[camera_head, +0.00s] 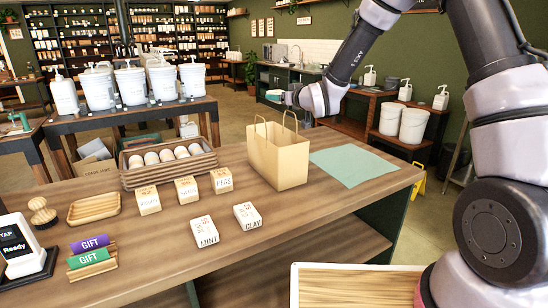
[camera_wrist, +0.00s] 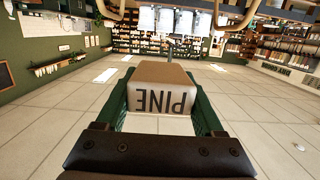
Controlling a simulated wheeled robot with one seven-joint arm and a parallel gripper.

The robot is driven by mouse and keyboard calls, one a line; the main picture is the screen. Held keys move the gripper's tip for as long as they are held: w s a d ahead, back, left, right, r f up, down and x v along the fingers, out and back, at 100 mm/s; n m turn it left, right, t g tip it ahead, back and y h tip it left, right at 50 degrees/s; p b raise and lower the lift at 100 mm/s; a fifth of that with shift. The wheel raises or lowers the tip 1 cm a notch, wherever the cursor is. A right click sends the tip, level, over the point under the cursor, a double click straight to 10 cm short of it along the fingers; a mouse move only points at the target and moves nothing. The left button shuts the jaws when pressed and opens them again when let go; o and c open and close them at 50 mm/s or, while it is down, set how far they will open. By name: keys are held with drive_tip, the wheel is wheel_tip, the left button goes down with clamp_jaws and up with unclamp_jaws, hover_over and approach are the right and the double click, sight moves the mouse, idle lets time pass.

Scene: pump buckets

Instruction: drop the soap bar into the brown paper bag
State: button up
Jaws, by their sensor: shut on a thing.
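My gripper (camera_wrist: 162,98) is shut on a tan soap bar (camera_wrist: 160,76) marked PINE, which sits between its green fingers in the wrist view. In the head view my gripper (camera_head: 277,96) is small and up in the air, above the level of the bag's handles. The bar is hard to make out there. The brown paper bag (camera_head: 279,158) stands upright and open on the wooden counter, its two handles raised. I cannot tell how far behind the bag the gripper is.
Labelled blocks, MINT (camera_head: 204,232), CLAY (camera_head: 247,216) and PEGS (camera_head: 222,180), lie on the counter (camera_head: 160,255). A crate (camera_head: 135,178) of round items is left of the bag. A teal mat (camera_head: 352,166) lies flat to its right. Pump buckets (camera_head: 130,86) stand on a back table.

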drive_tip(key=shift+f, duration=2.5)
drive_tip(key=o, duration=1.5)
drive_tip(key=shift+s+d, duration=0.1)
drive_tip(key=shift+d, duration=0.05)
drive_tip(key=v, duration=1)
drive_tip(key=shift+s, duration=0.25)
drive_tip(key=shift+d+r, duration=0.1)
drive_tip(key=shift+d, duration=0.1)
